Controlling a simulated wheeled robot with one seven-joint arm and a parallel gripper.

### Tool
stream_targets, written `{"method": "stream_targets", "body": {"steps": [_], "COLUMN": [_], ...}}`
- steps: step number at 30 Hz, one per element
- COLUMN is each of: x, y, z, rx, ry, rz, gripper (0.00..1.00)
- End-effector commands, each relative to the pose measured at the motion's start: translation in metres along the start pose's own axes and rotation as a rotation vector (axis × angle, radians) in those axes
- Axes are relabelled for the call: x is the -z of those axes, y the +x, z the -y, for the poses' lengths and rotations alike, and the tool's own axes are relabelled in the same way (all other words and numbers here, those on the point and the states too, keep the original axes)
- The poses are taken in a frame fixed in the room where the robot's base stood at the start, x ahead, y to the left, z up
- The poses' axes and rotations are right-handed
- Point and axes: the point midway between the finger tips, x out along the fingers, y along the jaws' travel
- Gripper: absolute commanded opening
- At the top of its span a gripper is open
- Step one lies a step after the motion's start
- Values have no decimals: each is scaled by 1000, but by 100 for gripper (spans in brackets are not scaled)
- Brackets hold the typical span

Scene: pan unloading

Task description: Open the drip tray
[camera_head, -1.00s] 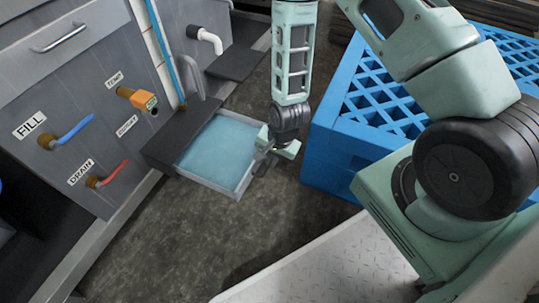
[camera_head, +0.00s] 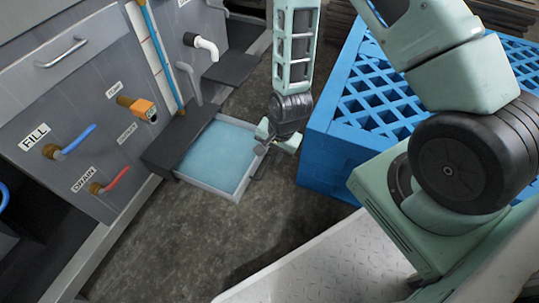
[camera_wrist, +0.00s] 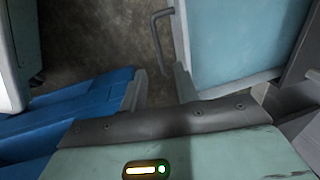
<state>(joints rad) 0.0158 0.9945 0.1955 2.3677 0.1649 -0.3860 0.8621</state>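The drip tray (camera_head: 232,193) is a shallow pale-rimmed tray with a light blue inside. It projects from under a dark ledge at the foot of the grey machine. My gripper (camera_head: 266,140) is at the tray's outer right edge, pointing toward it. In the wrist view, the tray (camera_wrist: 228,45) fills the upper right, with a dark bar handle (camera_wrist: 160,42) on its outer side. My gripper's two fingers (camera_wrist: 160,88) are apart there, and the handle's near end lies close to the gap between them. I see no grip on the handle.
A blue slatted crate (camera_head: 330,150) stands right of my gripper and appears close to it in the wrist view (camera_wrist: 65,110). Fill (camera_head: 70,143) and drain (camera_head: 108,180) levers project from the machine front. Dark floor (camera_head: 190,245) is clear in front of the tray.

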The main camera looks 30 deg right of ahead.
Motion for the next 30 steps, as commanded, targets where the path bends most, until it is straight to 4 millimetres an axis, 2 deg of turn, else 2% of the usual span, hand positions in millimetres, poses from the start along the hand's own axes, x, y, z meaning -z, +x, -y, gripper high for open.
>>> {"method": "stream_targets", "body": {"steps": [1, 3, 12, 19, 30], "x": [0, 0, 0, 0, 0], "y": [-20, -37, -97, -116, -117], "z": [2, 2, 1, 0, 0], "rx": [1, 2, 1, -1, -1], "ry": [1, 2, 0, 1, 0], "rz": [-1, -1, 0, 1, 1], "gripper": [31, 31, 31, 31, 31]}}
